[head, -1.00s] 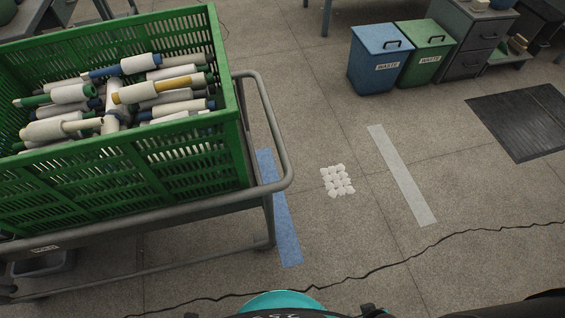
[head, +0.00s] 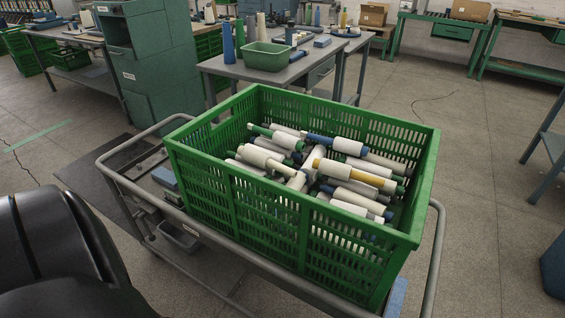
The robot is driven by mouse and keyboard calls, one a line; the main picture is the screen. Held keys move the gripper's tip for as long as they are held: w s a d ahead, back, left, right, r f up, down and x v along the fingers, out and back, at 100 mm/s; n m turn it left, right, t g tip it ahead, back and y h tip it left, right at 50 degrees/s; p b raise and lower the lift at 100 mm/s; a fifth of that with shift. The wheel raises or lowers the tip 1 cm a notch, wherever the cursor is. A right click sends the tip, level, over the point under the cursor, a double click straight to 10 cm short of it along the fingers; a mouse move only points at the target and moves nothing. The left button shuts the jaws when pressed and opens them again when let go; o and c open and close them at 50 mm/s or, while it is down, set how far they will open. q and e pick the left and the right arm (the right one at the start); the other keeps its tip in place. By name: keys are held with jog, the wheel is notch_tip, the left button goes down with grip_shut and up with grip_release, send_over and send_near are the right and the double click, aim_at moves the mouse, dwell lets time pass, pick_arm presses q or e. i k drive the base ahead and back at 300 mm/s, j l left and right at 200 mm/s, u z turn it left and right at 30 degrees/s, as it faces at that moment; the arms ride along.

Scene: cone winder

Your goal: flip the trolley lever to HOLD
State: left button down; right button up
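The trolley (head: 112,182) stands in front of me, with a grey tube frame and a rounded handle at its left end. A large green slatted crate (head: 262,226) sits on it, full of yarn cones and tubes in white, blue, green and yellow. On the trolley's left end, beside the crate, are dark fittings and a small blue-grey block (head: 166,178). I cannot make out which part is the lever, nor any HOLD marking. Neither of my grippers is in view.
A grey tray (head: 178,238) hangs under the trolley's left side. Behind the crate is a table (head: 222,68) with a green bin (head: 266,56). A green cabinet (head: 150,68) stands at back left. The floor to the right (head: 465,180) is mostly clear.

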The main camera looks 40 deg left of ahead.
aim_at(152, 238)
jog(key=u, duration=2.5)
jog(key=i+j+z, duration=0.25)
jog(key=i+j, duration=0.7)
jog(key=i+j+z, duration=0.25)
jog(key=i+j, duration=0.75)
jog(key=j, duration=0.15)
